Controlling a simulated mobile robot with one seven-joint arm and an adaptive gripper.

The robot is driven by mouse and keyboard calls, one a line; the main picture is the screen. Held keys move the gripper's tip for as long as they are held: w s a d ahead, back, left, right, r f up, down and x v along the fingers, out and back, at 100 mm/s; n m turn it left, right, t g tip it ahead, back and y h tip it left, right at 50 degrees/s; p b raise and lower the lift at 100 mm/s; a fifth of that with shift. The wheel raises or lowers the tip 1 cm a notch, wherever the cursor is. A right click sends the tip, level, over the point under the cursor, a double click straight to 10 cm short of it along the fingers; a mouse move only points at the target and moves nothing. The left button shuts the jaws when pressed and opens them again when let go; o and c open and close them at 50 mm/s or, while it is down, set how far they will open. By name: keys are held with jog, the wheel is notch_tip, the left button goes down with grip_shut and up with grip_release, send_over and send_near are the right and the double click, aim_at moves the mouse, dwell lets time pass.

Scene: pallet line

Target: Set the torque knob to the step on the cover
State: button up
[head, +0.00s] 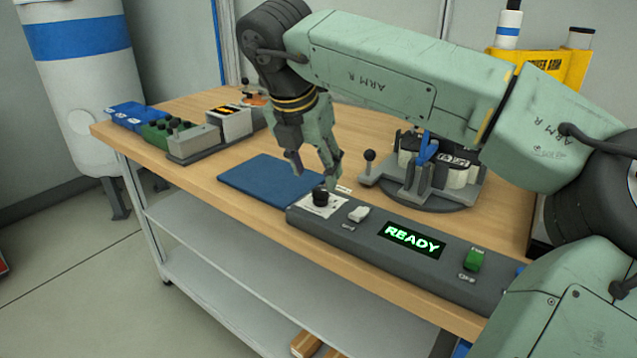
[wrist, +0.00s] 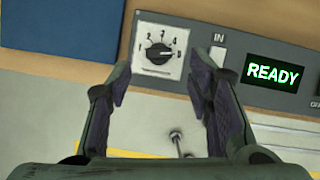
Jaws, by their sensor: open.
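The black torque knob (head: 320,196) stands on a white dial plate at the left end of the grey control panel (head: 365,243). In the wrist view the knob (wrist: 158,54) sits on a plate with numbers around it; its exact pointer setting is too small to tell. My gripper (head: 314,170) is open above and slightly behind the knob, apart from it. In the wrist view my gripper's fingers (wrist: 160,78) stand wide on either side below the dial, with nothing between them. I cannot make out a step number on any cover.
The panel has a lit READY display (head: 411,239), a pale switch (head: 358,213) and a green switch (head: 474,259). A blue mat (head: 268,182) lies left of the panel. A grey fixture with a lever (head: 430,185) stands behind. Blue and green bins (head: 165,131) stand far left.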

aim_at(321, 190)
jog(key=shift+x, duration=2.6)
jog(key=shift+c, duration=0.6)
grip_shut()
jog(key=shift+n, duration=0.3)
jog(key=shift+d+f+n+y+b, duration=0.1)
jog(key=shift+n+y+b, duration=0.45)
jog(key=shift+n, duration=0.45)
jog(key=n+y+b, duration=0.1)
jog(key=n, duration=0.3)
jog(key=shift+d+y, duration=0.1)
jog(key=shift+y, duration=0.25)
jog(key=n, duration=0.2)
jog(key=n+y, duration=0.1)
jog(key=n, duration=0.2)
jog(key=shift+d+y+p, duration=0.1)
jog(key=shift+y+p, duration=0.2)
jog(key=shift+p, duration=0.05)
jog(key=n+g+y+p, duration=0.1)
jog(key=n, duration=0.3)
jog(key=shift+w+d, duration=0.1)
jog(key=shift+p, duration=0.3)
